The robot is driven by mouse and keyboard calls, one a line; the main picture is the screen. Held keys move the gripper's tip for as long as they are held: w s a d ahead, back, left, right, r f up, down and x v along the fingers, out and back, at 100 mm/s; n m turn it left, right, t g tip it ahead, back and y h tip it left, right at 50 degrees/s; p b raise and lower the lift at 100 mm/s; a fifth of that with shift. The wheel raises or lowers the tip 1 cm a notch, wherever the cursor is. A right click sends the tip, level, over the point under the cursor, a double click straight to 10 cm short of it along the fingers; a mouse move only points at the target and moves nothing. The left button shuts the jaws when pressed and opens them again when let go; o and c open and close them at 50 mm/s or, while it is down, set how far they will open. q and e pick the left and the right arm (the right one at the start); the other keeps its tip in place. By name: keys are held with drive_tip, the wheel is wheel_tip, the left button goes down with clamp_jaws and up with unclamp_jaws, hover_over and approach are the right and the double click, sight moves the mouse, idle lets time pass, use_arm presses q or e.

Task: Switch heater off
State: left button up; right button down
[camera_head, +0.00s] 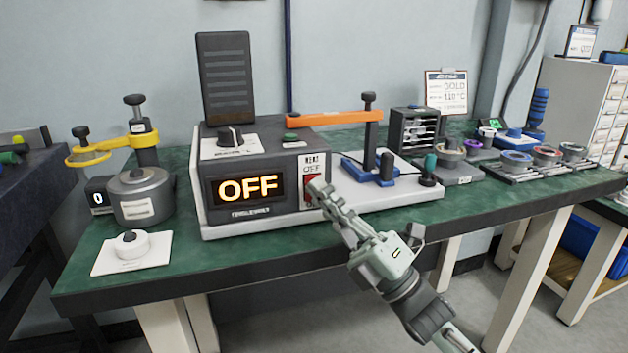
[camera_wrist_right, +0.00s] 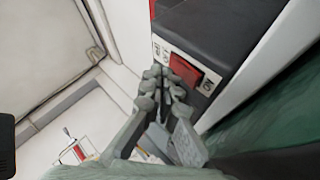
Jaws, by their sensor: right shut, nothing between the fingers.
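The heater unit (camera_head: 240,150) is a dark grey box on the green bench. Its front display (camera_head: 248,188) reads OFF in glowing orange. A red rocker switch (camera_head: 312,188) sits on a white HEAT plate at the right of its front, with OFF printed above. My right gripper (camera_head: 322,188) is shut and empty, its fingertips at the switch and covering part of it. In the right wrist view the fingertips (camera_wrist_right: 165,80) are just beside the red switch (camera_wrist_right: 186,70); whether they touch it I cannot tell. My left gripper is not in view.
A grey pot (camera_head: 140,195) and a yellow clamp arm (camera_head: 115,150) stand left of the unit. A white timer on a card (camera_head: 130,245) lies at the front left. An orange lever (camera_head: 330,118) and blue fixture (camera_head: 372,170) stand at the right. The bench front edge (camera_head: 480,215) lies below.

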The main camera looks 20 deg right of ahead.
drive_tip(key=shift+s, duration=0.6)
drive_tip(key=shift+s+d+f, duration=0.1)
drive_tip(key=shift+s+f, duration=0.1)
drive_tip(key=shift+s, duration=1.05)
drive_tip(key=shift+s+f, duration=0.15)
drive_tip(key=shift+s, duration=1.05)
